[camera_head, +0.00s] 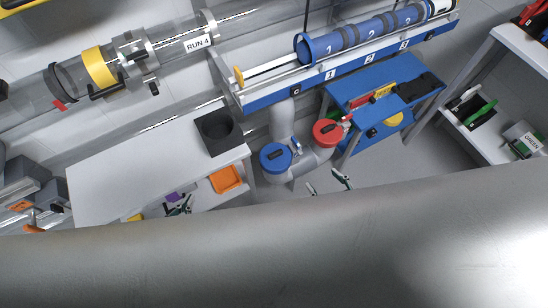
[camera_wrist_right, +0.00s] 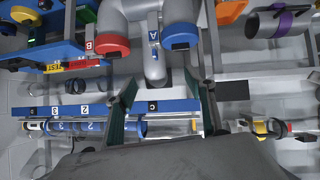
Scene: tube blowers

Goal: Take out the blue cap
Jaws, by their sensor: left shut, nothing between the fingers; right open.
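The blue cap (camera_head: 275,157) sits on the end of a grey branching pipe (camera_head: 306,166); it also shows at the top of the right wrist view (camera_wrist_right: 180,38). A red cap (camera_head: 327,133) sits on the neighbouring pipe end. My right gripper (camera_head: 328,184) is open and empty, to the right of and below the blue cap in the head view. In the right wrist view its fingers (camera_wrist_right: 165,108) are spread, with the caps beyond them.
A white table (camera_head: 120,176) with a black open box (camera_head: 218,133) stands left of the pipe. A blue table (camera_head: 362,86) stands right of it. A blue rail (camera_head: 370,52) with numbered tube sections runs above. My own grey arm covers the bottom of the head view.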

